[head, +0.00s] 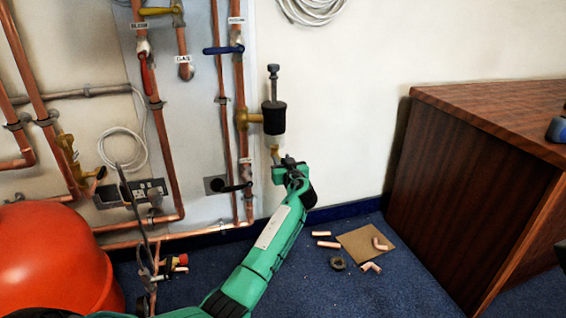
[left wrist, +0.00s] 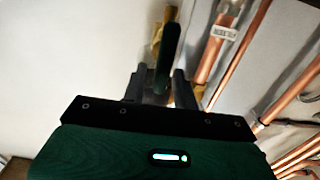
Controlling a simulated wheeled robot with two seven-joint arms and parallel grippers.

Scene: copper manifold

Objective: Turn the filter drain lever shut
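The black filter body (head: 274,117) stands out from a copper riser on a brass side fitting (head: 250,117). A short brass drain piece (head: 275,154) hangs below it. My left gripper (head: 287,170) is just under the filter, partly hiding the drain. In the left wrist view a dark green lever (left wrist: 169,48) stands between the two fingers of my left gripper (left wrist: 161,80), with brass behind it. The fingers are apart, and a gap seems to show on the lever's left side. Whether the right finger touches it I cannot tell.
Copper pipes (head: 151,90) with a blue lever (head: 223,50), a red lever (head: 146,75) and a black lever (head: 236,187) line the wall to the left. A wooden cabinet (head: 470,190) stands right. Loose fittings lie around a brown sheet (head: 362,247) on the carpet. An orange-red round object (head: 50,260) is lower left.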

